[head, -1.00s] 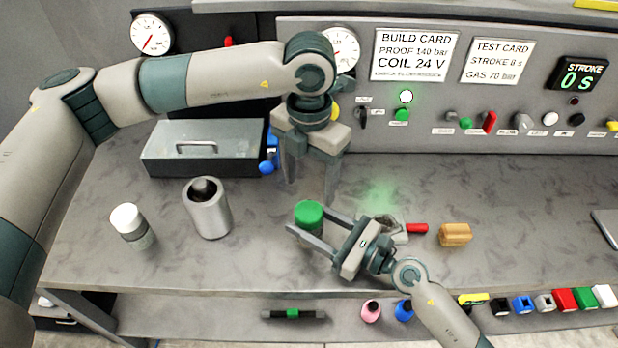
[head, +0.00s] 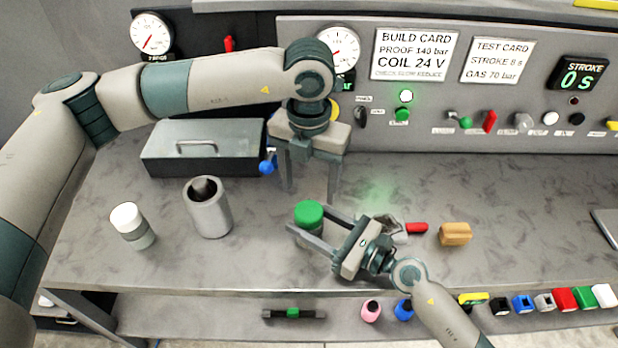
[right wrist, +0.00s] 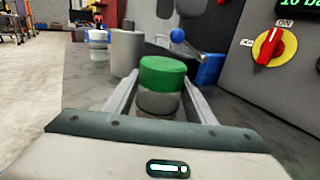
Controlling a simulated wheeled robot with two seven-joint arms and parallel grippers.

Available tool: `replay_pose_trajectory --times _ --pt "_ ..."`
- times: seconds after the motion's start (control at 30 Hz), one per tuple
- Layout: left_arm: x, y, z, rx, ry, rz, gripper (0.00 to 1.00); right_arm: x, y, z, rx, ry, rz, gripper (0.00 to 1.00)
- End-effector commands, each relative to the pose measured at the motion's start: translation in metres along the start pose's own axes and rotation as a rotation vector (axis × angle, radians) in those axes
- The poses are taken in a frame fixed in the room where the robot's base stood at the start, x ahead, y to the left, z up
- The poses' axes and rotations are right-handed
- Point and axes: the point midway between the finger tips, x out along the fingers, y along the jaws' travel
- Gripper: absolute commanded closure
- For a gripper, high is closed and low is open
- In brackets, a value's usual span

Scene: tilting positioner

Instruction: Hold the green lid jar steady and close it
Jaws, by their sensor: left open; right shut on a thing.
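The green lid jar (head: 308,214) stands upright on the bench, its green lid on top; whether the lid is fully seated I cannot tell. In the right wrist view the green lid (right wrist: 163,74) sits above a grey body, between the fingers. My right gripper (head: 312,230) is shut on the jar's body, one finger on each side, below the lid. My left gripper (head: 309,194) points down with its fingers apart and empty, above and behind the jar. It does not touch the lid.
A white-lidded jar (head: 133,226) and a metal cylinder (head: 208,212) stand to the left. A grey toolbox (head: 202,155) is behind them. A red-handled item (head: 415,228) and a tan block (head: 455,234) lie right of my right gripper. The control panel (head: 450,115) closes off the back.

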Motion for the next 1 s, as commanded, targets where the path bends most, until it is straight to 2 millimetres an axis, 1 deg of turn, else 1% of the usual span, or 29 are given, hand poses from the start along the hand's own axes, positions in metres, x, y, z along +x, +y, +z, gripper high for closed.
replay_pose_trajectory --times 0.3,0.5,0.67,0.93,0.97,1.0 --pt "0.040 0.000 -0.001 0.000 0.004 0.001 0.38 0.000 0.000 0.000 0.000 0.000 0.000 1.00" --pt "0.061 0.000 -0.001 0.000 0.002 0.000 0.38 0.000 0.000 0.000 0.000 0.000 0.000 1.00" --pt "0.068 0.000 -0.001 0.000 0.001 0.001 0.38 0.000 0.000 0.000 0.000 0.000 0.000 1.00" --pt "0.069 0.000 0.000 0.000 0.001 0.001 0.38 0.000 0.000 0.000 0.000 0.000 0.000 1.00" --pt "0.069 0.000 0.000 0.000 0.001 0.001 0.42 0.000 0.000 0.000 0.000 0.000 0.000 1.00" --pt "0.068 0.000 0.000 0.000 0.001 0.001 0.52 0.000 0.000 0.000 0.000 0.000 0.000 1.00"
